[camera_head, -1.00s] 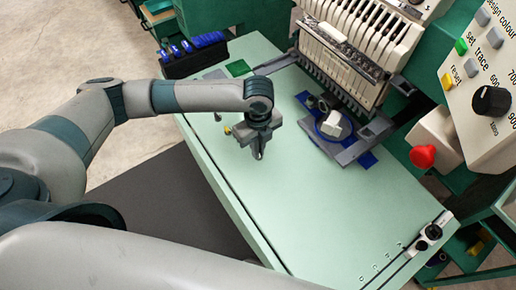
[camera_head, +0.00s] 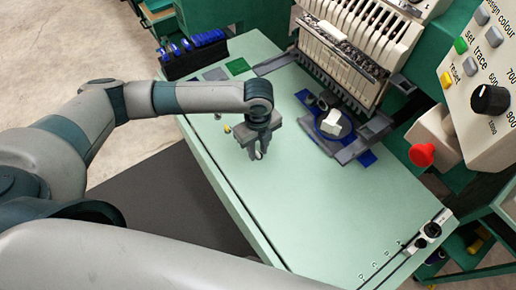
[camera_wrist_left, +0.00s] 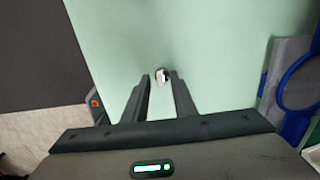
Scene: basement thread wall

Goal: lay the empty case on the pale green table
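The empty case (camera_head: 258,155) is a small, pale, metallic piece on the pale green table (camera_head: 330,205), by the fingertips of my left gripper (camera_head: 256,153). In the left wrist view the case (camera_wrist_left: 161,76) looks light with a dark part and lies between the tips of the left gripper (camera_wrist_left: 159,77). The fingers are apart, with a narrow gap showing beside the case. Its underside is hidden, so I cannot tell exactly how it rests. My right gripper is not in view.
A blue hoop (camera_head: 318,138) with a white block (camera_head: 332,122) lies under the needle head (camera_head: 345,62). A rack of blue-topped items (camera_head: 195,52) stands at the back left. A red knob (camera_head: 422,155) sits at the right. The table's front half is clear.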

